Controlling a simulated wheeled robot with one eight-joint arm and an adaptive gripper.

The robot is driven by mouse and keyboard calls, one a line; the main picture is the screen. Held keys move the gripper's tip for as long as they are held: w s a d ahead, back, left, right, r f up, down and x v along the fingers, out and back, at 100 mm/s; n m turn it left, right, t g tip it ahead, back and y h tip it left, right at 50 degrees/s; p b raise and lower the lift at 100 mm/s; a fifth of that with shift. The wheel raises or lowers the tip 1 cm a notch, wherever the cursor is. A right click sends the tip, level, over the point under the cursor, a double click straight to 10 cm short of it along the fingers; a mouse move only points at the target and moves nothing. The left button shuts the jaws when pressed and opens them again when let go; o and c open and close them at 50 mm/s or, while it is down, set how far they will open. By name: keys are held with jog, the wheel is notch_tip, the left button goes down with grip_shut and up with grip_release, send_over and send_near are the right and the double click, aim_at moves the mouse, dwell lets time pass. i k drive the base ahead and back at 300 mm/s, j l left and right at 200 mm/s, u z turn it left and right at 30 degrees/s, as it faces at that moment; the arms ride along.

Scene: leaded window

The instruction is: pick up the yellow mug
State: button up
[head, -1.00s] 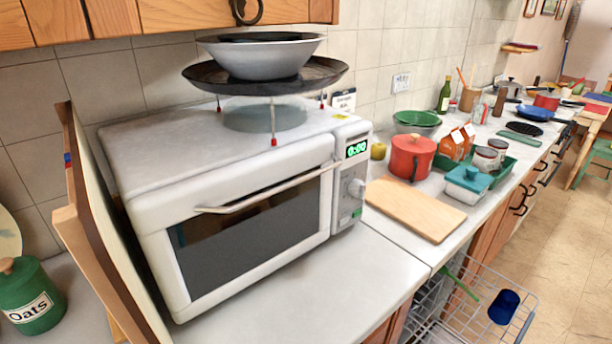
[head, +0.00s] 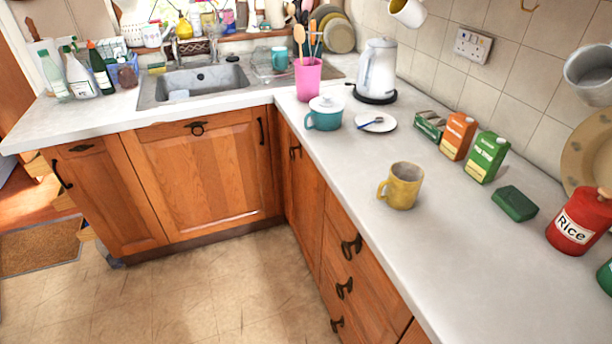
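The yellow mug (head: 404,187) stands upright on the white worktop in the head view, right of the middle. Its handle points left, toward the worktop's front edge. It stands apart from the things around it. A second mug, white outside and yellowish inside (head: 408,12), hangs at the top edge of the view by the wall. My gripper is not in view.
The worktop (head: 440,265) is clear around and in front of the mug. Cartons (head: 458,136), a green block (head: 514,203) and a red Rice tin (head: 577,222) stand behind and right. A teal pot (head: 323,117), a saucer (head: 376,123) and a kettle (head: 377,70) stand further back.

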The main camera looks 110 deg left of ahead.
aim_at(397, 188)
jog(key=u, duration=3)
